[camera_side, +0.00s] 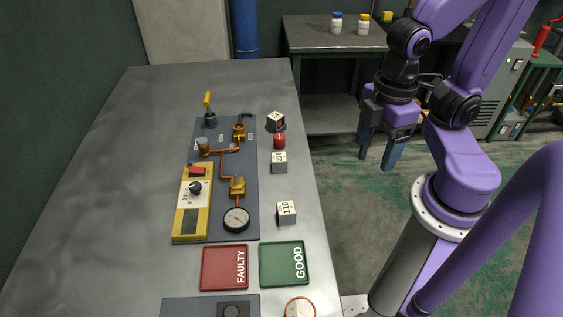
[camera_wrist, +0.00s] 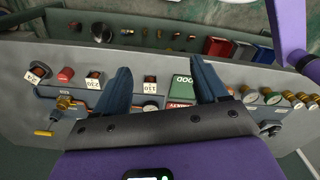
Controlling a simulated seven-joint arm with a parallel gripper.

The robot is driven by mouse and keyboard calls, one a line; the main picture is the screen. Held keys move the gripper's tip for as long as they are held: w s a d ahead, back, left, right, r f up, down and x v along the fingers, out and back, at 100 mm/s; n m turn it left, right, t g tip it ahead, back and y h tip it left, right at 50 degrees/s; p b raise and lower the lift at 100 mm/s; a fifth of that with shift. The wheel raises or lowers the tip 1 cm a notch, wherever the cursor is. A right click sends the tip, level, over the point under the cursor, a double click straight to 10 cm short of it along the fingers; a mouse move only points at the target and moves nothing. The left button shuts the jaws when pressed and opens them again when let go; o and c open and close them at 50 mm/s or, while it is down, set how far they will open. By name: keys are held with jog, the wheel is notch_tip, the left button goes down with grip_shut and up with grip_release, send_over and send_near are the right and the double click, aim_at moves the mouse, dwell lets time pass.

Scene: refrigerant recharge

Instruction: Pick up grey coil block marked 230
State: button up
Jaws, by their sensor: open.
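The grey coil block marked 230 (camera_side: 279,162) sits on the table just right of the dark panel, with a red cap behind it and the block marked 110 in front. In the wrist view the block (camera_wrist: 93,81) appears left of my fingers; its label is small there. My gripper (camera_side: 377,150) is open and empty, off the table's right edge and above the floor. In the wrist view its two blue fingers (camera_wrist: 162,75) are spread apart, with the 110 block seen between them. My gripper touches none of the blocks.
The block marked 110 (camera_side: 286,212), red cap (camera_side: 279,141) and a dark block with a white face (camera_side: 276,121) line the right edge. The panel (camera_side: 218,218) carries pipes and a gauge. FAULTY (camera_side: 204,283) and GOOD (camera_side: 264,280) trays lie in front. The table's left is clear.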

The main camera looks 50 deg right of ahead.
dwell(0.3)
jog(key=n, duration=1.4)
send_over(279, 157)
jog(key=f, duration=0.1)
notch_tip(279, 157, down, 12)
jog(key=shift+w+f, duration=0.1)
jog(key=shift+w, duration=0.05)
jog(key=shift+f, duration=2.55)
jog(key=c, duration=1)
